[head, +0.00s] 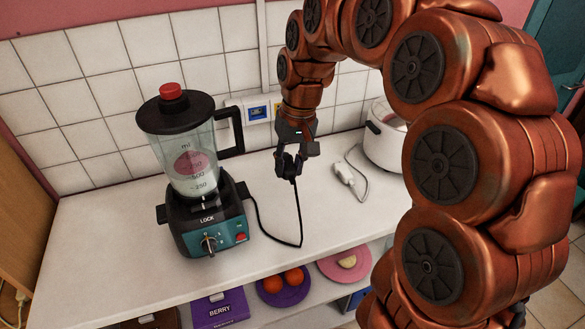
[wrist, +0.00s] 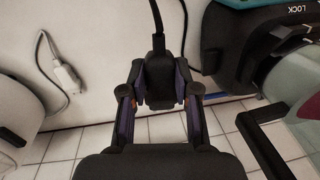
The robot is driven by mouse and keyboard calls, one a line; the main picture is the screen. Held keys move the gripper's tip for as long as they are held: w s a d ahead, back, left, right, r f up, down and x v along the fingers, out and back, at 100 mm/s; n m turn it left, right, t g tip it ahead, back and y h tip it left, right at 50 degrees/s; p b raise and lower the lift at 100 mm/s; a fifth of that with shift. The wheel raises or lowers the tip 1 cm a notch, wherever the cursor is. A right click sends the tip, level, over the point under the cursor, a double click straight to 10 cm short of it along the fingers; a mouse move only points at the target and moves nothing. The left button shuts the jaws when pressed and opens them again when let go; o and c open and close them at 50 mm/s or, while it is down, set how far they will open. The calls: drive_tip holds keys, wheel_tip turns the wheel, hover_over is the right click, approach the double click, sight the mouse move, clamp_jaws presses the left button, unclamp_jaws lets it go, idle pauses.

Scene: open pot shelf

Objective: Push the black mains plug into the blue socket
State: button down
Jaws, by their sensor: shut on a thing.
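The black mains plug (wrist: 158,72) is between the fingers of my gripper (head: 290,168), which is shut on it above the counter, below and right of the sockets. In the head view the fingers mostly hide the plug. Its black cord (head: 299,215) hangs from it and loops over the counter towards the blender (head: 205,200). The blue socket (head: 258,112) is on the tiled wall, just right of the blender's handle, apart from the plug. The wrist view shows the cord leaving the plug away from my gripper's palm.
A white plug with grey cord (head: 344,173) lies on the counter beside a white round appliance (head: 385,140). A lower shelf holds oranges on a purple plate (head: 283,296) and a purple BERRY box (head: 220,309).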

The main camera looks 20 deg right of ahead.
drive_tip(key=w+p, duration=0.2)
drive_tip(key=w, duration=1.3)
drive_tip(key=shift+w+a+p, duration=0.15)
drive_tip(key=shift+w+p, duration=0.05)
drive_tip(key=shift+p, duration=0.2)
idle(0.7)
drive_tip(key=shift+n+g, duration=0.3)
idle(0.8)
drive_tip(key=shift+w, duration=0.2)
drive_tip(key=shift+w+p, duration=0.4)
drive_tip(key=shift+w, duration=0.55)
drive_tip(key=shift+w+p, duration=0.75)
drive_tip(key=shift+w, duration=0.95)
idle(1.1)
drive_tip(key=c, duration=0.8)
unclamp_jaws()
